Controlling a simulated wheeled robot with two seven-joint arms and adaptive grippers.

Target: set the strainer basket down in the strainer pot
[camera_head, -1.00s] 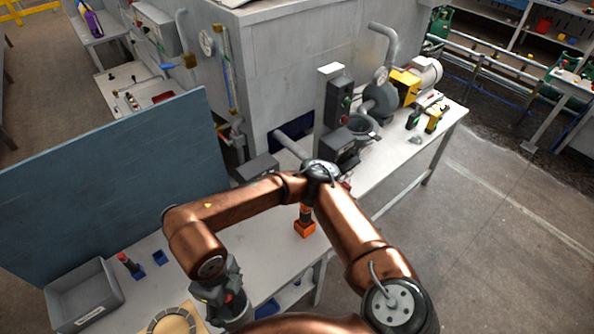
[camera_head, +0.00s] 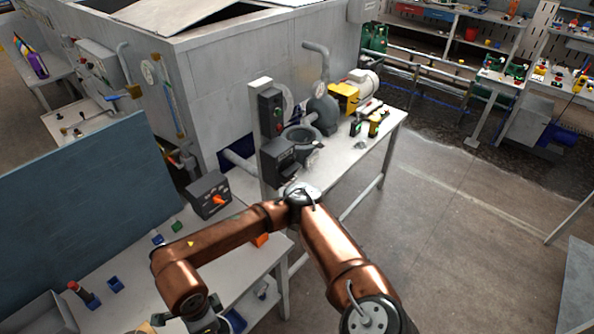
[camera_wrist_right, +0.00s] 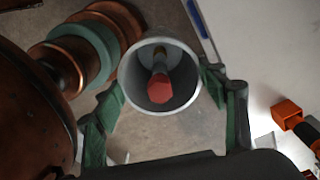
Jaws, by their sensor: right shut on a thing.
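My right gripper (camera_wrist_right: 168,100) is shut on a grey open-topped cylinder, the strainer basket (camera_wrist_right: 190,101). A stem with a red end shows inside the basket's mouth. In the head view my right arm bends to the left, and its gripper end is at the bottom edge, where the basket cannot be made out. A dark grey round vessel with a wide rim, which looks like the strainer pot (camera_head: 300,138), stands on the far bench, well apart from my gripper. My left gripper is not in view.
The far bench (camera_head: 352,158) also bears a pump with a yellow part (camera_head: 343,97) and small green and yellow items. A dark control box (camera_head: 270,110) stands left of the pot. An orange holder (camera_head: 260,239) is on the near bench.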

